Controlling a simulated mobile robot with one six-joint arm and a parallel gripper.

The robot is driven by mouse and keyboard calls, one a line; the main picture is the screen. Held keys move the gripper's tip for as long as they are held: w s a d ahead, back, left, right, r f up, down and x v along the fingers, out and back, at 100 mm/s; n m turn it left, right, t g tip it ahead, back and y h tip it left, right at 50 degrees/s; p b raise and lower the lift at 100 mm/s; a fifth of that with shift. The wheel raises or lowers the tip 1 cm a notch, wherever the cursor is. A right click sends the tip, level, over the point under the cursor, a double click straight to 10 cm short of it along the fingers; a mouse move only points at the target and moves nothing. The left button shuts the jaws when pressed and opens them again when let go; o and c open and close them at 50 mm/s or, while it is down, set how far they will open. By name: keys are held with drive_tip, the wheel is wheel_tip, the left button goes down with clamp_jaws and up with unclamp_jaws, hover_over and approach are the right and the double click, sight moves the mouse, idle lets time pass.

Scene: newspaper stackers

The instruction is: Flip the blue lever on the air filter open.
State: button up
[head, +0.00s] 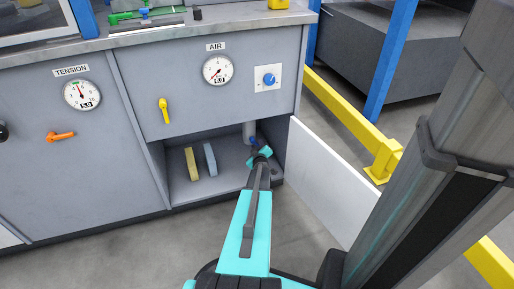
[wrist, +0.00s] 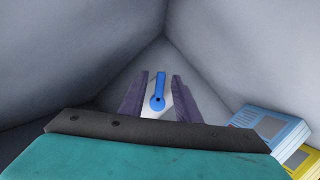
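The blue lever (wrist: 158,92) shows in the wrist view as a narrow handle with a round hub at its lower end, pointing up in the picture. It sits on a pale surface. My gripper (wrist: 160,76) is open, with one dark finger on each side of the lever; I cannot tell whether either touches it. In the head view my gripper (head: 259,152) reaches into the open lower compartment, close below the grey cylinder of the air filter (head: 249,130). A bit of blue (head: 253,141) shows there, and the rest of the lever is hidden by my gripper.
The compartment walls (wrist: 75,60) are close on both sides. A yellow block (head: 191,163) and a blue-grey block (head: 210,159) stand left of my arm. A white door panel (head: 325,180) stands open at right. The AIR gauge (head: 217,70) is above.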

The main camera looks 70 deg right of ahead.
drive_tip(key=shift+c, duration=0.2)
clamp_jaws()
drive_tip(key=shift+a, duration=0.1)
drive_tip(key=b, duration=0.4)
drive_tip(key=shift+s+d+f+n+b, duration=0.1)
drive_tip(key=shift+d+n+b, duration=0.1)
drive_tip(key=shift+n+b, duration=0.15)
drive_tip(key=n+b, duration=0.1)
drive_tip(key=b, duration=0.2)
drive_tip(key=h+b, duration=0.1)
drive_tip(key=b, duration=0.2)
drive_tip(key=shift+s+d+r+n+g, duration=0.1)
drive_tip(key=shift+d+r+n+g, duration=0.05)
drive_tip(key=shift+r+n+g, duration=0.2)
drive_tip(key=shift+r+n+h+b, duration=0.2)
drive_tip(key=shift+n+h+b, duration=0.25)
drive_tip(key=shift+b, duration=0.25)
drive_tip(key=shift+s+d+r+n+h, duration=0.1)
drive_tip(key=shift+r+n+h, duration=0.15)
drive_tip(key=shift+n, duration=0.55)
drive_tip(key=shift+s+a+r+n+h, duration=0.1)
drive_tip(key=shift+r+n+h, duration=0.1)
drive_tip(key=shift+n+h, duration=0.4)
drive_tip(key=shift+d+r+n+h, duration=0.1)
drive_tip(key=shift+r+n, duration=0.1)
drive_tip(key=shift+n, duration=0.75)
